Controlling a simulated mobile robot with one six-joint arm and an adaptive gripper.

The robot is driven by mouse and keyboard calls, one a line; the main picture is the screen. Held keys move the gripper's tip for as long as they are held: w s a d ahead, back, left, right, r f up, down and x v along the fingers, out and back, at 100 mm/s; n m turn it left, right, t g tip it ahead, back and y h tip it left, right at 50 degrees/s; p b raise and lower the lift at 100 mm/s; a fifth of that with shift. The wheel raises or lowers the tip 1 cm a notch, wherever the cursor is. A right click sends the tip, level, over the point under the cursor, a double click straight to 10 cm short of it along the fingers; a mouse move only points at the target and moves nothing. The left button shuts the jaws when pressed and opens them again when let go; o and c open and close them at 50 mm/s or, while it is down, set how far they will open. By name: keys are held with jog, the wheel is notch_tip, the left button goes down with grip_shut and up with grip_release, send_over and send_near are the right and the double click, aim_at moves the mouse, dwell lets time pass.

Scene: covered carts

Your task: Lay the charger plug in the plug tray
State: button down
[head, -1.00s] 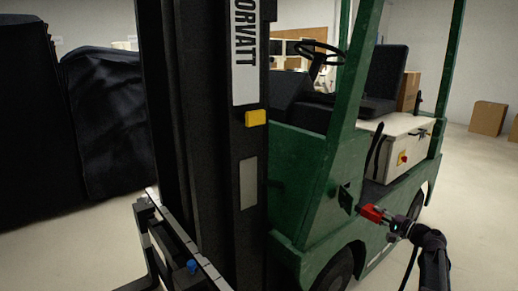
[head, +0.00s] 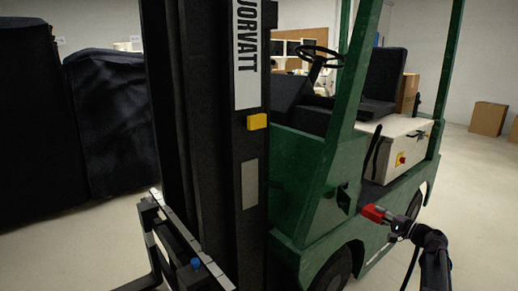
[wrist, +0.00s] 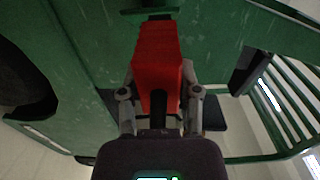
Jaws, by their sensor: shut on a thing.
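The charger plug is a red block (head: 374,213) with a black cable behind it, right of centre in the head view. My gripper (head: 393,222) is shut on it and holds it in the air beside the green truck. In the wrist view the red plug (wrist: 158,65) points away from me, with the fingers of my gripper (wrist: 160,98) on both sides of it. A dark socket (head: 343,199) in the truck's green side lies just left of the plug's front; a gap shows between them in the head view. I cannot make out the plug tray in either view.
The green forklift (head: 312,185) with its black mast (head: 205,130) fills the middle. Black covered carts (head: 115,120) stand at left, cardboard boxes (head: 488,118) at far right. Floor at right is clear.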

notch_tip(320, 180, up, 25)
jog(key=p, duration=2.4)
jog(key=shift+r+p, duration=0.2)
jog(key=shift+p, duration=0.2)
jog(key=shift+a, duration=0.15)
